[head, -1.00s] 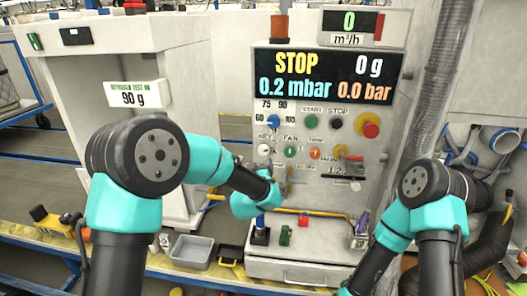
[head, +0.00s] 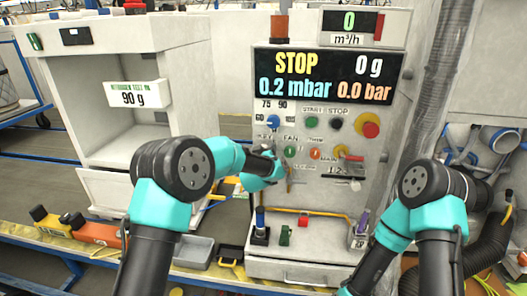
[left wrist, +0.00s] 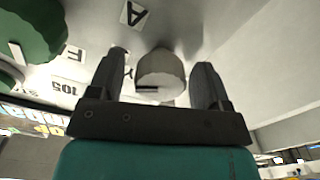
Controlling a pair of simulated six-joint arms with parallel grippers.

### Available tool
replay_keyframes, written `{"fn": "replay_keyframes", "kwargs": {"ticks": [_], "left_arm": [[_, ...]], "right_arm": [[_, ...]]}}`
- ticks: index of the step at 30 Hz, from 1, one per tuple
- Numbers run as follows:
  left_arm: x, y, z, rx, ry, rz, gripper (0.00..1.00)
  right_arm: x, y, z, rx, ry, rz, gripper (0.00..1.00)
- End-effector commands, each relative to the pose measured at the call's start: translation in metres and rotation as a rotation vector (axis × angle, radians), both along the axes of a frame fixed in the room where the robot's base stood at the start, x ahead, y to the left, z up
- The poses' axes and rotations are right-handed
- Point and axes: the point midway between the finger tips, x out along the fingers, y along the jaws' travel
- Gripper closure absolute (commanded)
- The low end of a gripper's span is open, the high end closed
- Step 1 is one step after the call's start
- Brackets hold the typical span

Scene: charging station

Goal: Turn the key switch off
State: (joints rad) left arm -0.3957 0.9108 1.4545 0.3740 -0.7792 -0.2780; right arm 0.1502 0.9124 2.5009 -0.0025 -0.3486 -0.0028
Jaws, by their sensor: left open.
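The charging station's control panel (head: 300,185) stands upright in the middle of the head view. The key switch, under the KEY label (head: 267,140), is hidden there behind my left gripper (head: 272,168). In the left wrist view the key switch (left wrist: 162,76) is a pale grey round knob with a short dark slot. My left gripper (left wrist: 161,70) is open, with one finger on each side of the knob. Gaps show between the fingers and the knob. My right gripper is out of view, with only my right arm showing at the lower right.
A blue knob (head: 273,122) sits just above the KEY label. The green FAN switch (head: 290,152) is close on the right; a red emergency button (head: 367,125) is farther right. A white cabinet (head: 75,110) stands left. A yellow ledge runs along the front.

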Motion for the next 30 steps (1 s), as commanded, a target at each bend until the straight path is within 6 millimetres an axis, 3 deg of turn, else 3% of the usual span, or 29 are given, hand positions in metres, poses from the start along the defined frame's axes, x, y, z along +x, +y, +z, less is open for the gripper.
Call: {"fn": "replay_keyframes", "kwargs": {"ticks": [6, 21, 30], "left_arm": [[-0.0002, 0.0002, 0.0001, 0.0, 0.0, 0.0, 0.29], [-0.0004, 0.0001, 0.0001, 0.0, 0.0, 0.0, 0.77], [-0.0004, 0.0002, 0.0001, -0.024, 0.003, 0.0, 0.77]], "right_arm": [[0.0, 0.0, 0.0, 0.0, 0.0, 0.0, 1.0], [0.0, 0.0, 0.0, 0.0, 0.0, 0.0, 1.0], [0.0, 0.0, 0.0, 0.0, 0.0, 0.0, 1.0]]}}
